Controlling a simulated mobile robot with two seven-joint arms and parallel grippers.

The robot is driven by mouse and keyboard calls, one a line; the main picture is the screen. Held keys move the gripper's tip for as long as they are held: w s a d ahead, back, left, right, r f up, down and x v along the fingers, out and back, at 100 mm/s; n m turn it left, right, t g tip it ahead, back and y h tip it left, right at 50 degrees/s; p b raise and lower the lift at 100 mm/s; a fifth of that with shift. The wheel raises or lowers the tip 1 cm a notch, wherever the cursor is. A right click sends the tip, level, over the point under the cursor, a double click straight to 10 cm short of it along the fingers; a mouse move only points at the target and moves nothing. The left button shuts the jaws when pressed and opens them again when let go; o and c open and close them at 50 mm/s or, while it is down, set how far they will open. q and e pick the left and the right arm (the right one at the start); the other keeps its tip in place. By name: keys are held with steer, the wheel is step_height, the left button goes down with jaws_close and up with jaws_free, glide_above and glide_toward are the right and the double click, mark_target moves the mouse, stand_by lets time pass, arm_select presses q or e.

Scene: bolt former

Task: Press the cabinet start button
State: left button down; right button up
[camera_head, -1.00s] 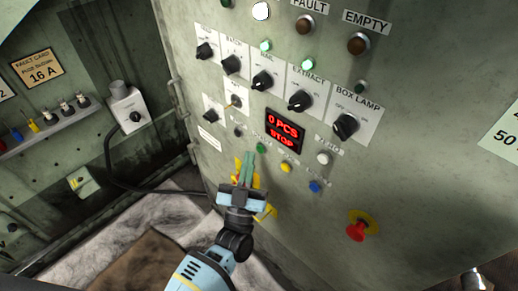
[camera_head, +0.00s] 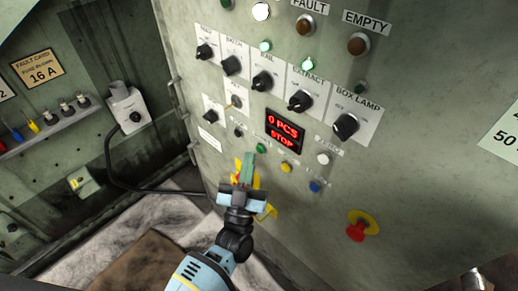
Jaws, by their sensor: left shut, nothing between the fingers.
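The cabinet (camera_head: 420,140) has a sloping green-grey front panel. The green button (camera_head: 261,148) sits in the lower button row, left of and below the red display (camera_head: 284,131), which reads "0 PCS STOP". Its label is too blurred to read. My left gripper (camera_head: 248,160) is shut and empty, its fingertips just below and left of the green button; I cannot tell whether they touch the panel. At the lower right edge, a metallic part (camera_head: 474,278) shows; I cannot make out a right gripper.
A yellow button (camera_head: 286,168), a blue button (camera_head: 315,186) and a white button (camera_head: 323,158) are close by. A red emergency stop (camera_head: 357,230) on a yellow plate sticks out lower right. Black knobs (camera_head: 300,101) stand out above. A black cable (camera_head: 130,188) runs at left.

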arm_select(q)
steer(key=shift+w, duration=0.1)
arm_select(e)
steer(key=shift+s+f, duration=0.1)
stand_by(0.6)
arm_select(q)
steer(key=shift+w+d, duration=0.25)
arm_select(e)
steer(key=shift+s+f, duration=0.15)
steer(key=shift+f, duration=0.05)
